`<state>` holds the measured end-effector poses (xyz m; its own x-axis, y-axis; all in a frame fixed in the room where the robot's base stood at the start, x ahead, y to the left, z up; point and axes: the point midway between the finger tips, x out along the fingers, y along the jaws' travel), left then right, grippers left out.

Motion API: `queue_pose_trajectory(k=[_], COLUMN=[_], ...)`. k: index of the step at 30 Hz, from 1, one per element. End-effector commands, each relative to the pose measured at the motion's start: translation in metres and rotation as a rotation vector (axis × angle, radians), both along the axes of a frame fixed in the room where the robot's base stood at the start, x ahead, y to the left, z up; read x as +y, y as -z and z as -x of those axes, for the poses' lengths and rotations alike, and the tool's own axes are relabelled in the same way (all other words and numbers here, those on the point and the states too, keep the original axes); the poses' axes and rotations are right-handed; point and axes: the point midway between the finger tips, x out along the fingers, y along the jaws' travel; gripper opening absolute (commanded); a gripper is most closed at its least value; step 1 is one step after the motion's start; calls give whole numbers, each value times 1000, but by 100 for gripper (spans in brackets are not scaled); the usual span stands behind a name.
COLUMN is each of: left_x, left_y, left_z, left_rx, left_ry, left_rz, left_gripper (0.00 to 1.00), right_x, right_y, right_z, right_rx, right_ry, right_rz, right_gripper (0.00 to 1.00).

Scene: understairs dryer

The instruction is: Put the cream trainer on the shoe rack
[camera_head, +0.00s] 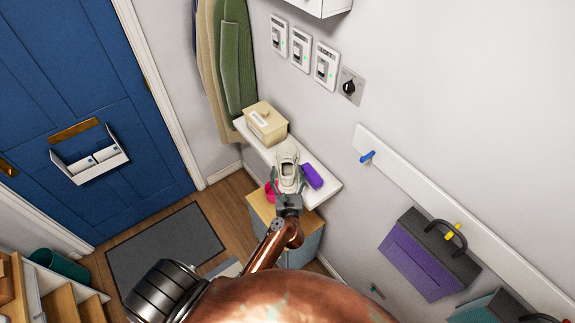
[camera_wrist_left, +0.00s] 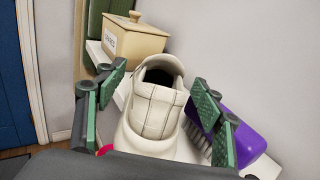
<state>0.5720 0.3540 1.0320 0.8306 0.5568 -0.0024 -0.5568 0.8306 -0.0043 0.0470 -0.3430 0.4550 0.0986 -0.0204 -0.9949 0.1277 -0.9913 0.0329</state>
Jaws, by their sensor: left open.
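The cream trainer (camera_head: 288,160) is on the narrow white wall shelf (camera_head: 325,190), beside a purple brush. My left gripper (camera_head: 289,187) is open, with a finger on either side of the trainer. In the left wrist view the trainer (camera_wrist_left: 158,98) fills the space between the open green-padded fingers, its dark opening toward the top. I cannot tell whether the pads touch it. Light wooden boards (camera_head: 65,300) stand at the lower left; I cannot tell whether they are the shoe rack. My right gripper is not in view.
A cream lidded box (camera_head: 266,122) stands left of the trainer, and the purple brush (camera_head: 312,176) lies close on its right. A pink item (camera_head: 271,191) is on a low wooden-topped cabinet (camera_head: 260,207) below. Coats hang behind. A grey mat (camera_head: 165,245) lies before the blue door.

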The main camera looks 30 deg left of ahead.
Motion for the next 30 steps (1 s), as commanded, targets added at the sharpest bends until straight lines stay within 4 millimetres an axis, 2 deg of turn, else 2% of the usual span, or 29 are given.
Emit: queue_pose_trajectory(k=[12,21,30], left_x=[27,30,29], left_y=[-1,0,0], left_z=[-46,-51,-51], left_rx=[1,0,0], left_ry=[0,1,1], left_rz=[-7,-5,-5], left_gripper=[62,62,43], right_x=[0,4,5], right_y=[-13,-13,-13], right_z=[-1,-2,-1], right_rx=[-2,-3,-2], right_ry=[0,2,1], right_rz=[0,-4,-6], right_gripper=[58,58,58])
